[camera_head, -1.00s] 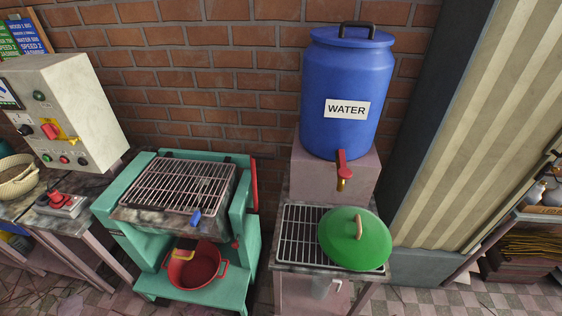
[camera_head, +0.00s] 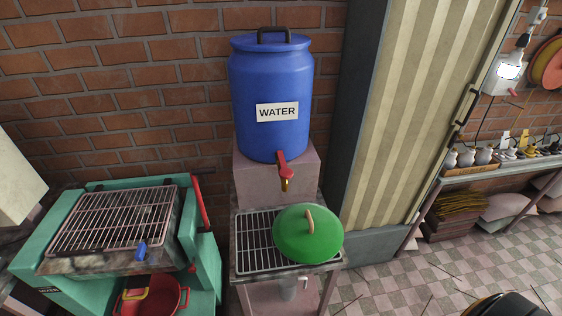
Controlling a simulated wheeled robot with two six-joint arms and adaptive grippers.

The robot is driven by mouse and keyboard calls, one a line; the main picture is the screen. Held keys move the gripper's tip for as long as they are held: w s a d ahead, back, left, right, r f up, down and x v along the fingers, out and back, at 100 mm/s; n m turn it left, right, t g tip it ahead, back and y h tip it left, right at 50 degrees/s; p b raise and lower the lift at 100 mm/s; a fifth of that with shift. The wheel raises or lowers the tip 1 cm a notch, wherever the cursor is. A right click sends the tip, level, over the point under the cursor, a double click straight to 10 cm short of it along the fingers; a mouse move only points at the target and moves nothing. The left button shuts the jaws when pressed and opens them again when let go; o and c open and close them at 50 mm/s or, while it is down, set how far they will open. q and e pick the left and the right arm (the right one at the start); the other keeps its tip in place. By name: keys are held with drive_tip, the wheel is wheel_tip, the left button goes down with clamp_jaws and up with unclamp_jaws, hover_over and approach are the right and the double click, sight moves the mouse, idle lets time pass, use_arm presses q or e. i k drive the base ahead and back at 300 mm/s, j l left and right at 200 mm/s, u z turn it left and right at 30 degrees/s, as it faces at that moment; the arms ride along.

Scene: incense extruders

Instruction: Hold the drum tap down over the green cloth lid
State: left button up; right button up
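The blue water drum (camera_head: 270,95) with a white WATER label stands on a pinkish block (camera_head: 250,178) against the brick wall. Its red tap (camera_head: 285,167), with a brass spout, hangs at the front of the drum's base. The round green lid (camera_head: 308,242) with a tan handle rests on the right part of a metal grate (camera_head: 256,236), below and slightly right of the tap. What lies under the lid is hidden. No gripper shows, so neither has visible contact with the tap or lid.
A teal machine (camera_head: 205,250) with a wire rack (camera_head: 115,220) stands left, a red pot (camera_head: 165,297) beneath. A striped panel (camera_head: 415,110) is right of the drum. A shelf with small jars (camera_head: 483,156) stands far right. The checkered floor (camera_head: 440,280) at lower right is mostly open.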

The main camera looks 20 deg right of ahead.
sight(286, 173)
drive_tip(key=i+l, duration=0.1)
drive_tip(key=l, duration=0.25)
drive_tip(key=i+l, duration=0.15)
drive_tip(key=l, duration=0.2)
drive_tip(key=i+l, duration=0.1)
drive_tip(key=l, duration=0.25)
drive_tip(key=i+l+u, duration=0.1)
drive_tip(key=l, duration=0.3)
